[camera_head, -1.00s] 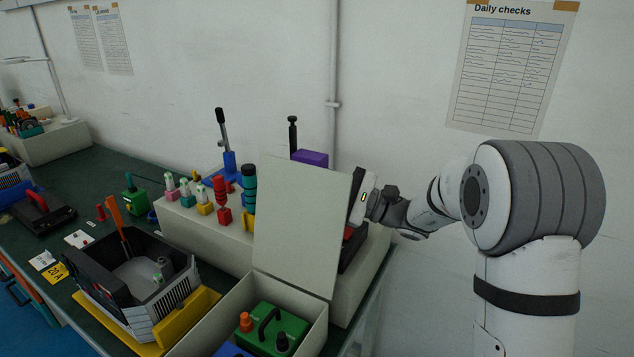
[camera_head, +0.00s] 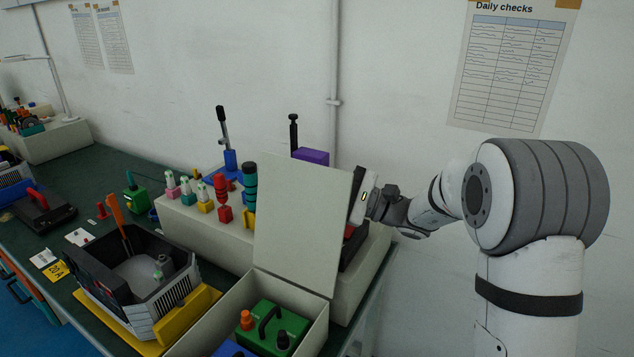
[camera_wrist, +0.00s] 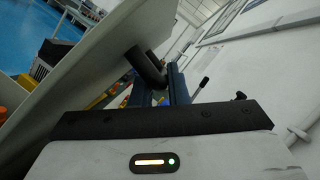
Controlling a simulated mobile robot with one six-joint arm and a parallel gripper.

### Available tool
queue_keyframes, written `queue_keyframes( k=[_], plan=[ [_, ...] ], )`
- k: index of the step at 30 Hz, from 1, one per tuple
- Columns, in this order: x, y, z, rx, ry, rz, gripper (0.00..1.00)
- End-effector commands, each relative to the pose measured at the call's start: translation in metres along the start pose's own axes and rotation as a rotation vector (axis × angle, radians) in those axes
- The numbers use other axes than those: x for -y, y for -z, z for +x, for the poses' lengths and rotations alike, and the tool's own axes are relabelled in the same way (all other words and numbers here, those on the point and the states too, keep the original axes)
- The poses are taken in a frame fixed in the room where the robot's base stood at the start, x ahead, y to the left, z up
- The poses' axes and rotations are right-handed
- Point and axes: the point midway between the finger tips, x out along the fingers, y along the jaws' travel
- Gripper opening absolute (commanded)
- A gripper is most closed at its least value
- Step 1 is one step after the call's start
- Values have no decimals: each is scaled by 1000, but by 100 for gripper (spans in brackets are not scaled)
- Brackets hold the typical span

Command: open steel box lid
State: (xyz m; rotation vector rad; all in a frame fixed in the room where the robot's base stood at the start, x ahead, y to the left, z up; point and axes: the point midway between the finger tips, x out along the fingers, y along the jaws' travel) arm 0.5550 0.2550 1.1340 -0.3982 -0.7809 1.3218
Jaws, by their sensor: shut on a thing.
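The steel box (camera_head: 217,312) stands at the front edge of the bench, its pale lid (camera_head: 302,222) swung up to nearly upright. Inside the box is a green block (camera_head: 290,322) with a black handle and an orange knob. My gripper (camera_wrist: 155,85) is behind the lid, to its right in the head view, where the lid hides the fingertips. The wrist view shows the lid (camera_wrist: 95,55) at left with a black handle (camera_wrist: 146,66) on its outer face. The fingers are shut on this handle.
A pale rack (camera_head: 205,226) with colored plugs and levers stands behind the box. A grey open bin (camera_head: 150,300) on a yellow base stands left of it. The wall (camera_head: 420,60) is close behind my arm.

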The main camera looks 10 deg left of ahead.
Motion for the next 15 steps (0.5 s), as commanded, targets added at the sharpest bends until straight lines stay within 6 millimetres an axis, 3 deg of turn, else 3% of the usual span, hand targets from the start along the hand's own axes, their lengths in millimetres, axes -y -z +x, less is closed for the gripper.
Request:
queue_keyframes(
  k=[9,15],
  plan=[
    [-16,-37,16,8,-62,-180,0],
    [-19,-46,19,7,-78,-220,0]
  ],
)
